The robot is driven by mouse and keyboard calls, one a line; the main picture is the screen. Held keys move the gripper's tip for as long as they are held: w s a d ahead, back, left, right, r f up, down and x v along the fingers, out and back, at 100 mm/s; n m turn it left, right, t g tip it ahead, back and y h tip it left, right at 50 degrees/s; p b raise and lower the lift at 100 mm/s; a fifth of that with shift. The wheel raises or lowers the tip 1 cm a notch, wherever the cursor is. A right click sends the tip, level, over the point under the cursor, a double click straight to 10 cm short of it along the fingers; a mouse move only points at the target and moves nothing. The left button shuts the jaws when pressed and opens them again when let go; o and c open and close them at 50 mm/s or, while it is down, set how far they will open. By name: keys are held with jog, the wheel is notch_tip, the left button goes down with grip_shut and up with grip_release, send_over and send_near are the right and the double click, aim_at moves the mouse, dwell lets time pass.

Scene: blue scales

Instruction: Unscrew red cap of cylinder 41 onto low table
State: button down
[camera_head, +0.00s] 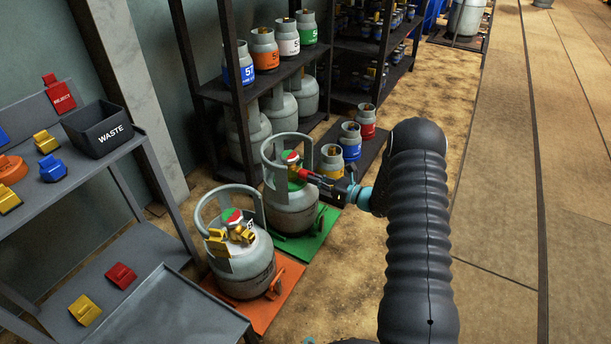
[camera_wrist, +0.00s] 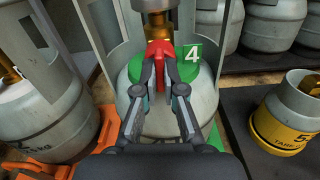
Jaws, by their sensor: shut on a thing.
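A grey gas cylinder (camera_head: 290,212) with a white and green top stands upright on a green mat (camera_head: 312,240). In the wrist view its green collar (camera_wrist: 205,75) bears a tag reading 4; the rest of any number cannot be read. My gripper (camera_head: 309,178) reaches it from the right. In the wrist view my fingers (camera_wrist: 160,88) are shut on the red cap (camera_wrist: 160,52) at the brass valve (camera_wrist: 155,18). Whether the cap is still threaded on cannot be told.
A second cylinder (camera_head: 241,268) with a yellow cap stands close by on an orange mat (camera_head: 275,305). The cylinder's guard ring (camera_head: 268,150) rises around the valve. A black waste bin (camera_head: 98,130) sits on the upper shelf. Small cylinders (camera_head: 332,158) stand behind. The floor at right is clear.

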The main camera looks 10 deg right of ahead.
jog(key=shift+n, duration=1.7)
jog(key=n, duration=0.3)
jog(key=shift+n, duration=0.4)
jog(key=shift+s+d+n, duration=0.1)
jog(key=shift+n, duration=1.5)
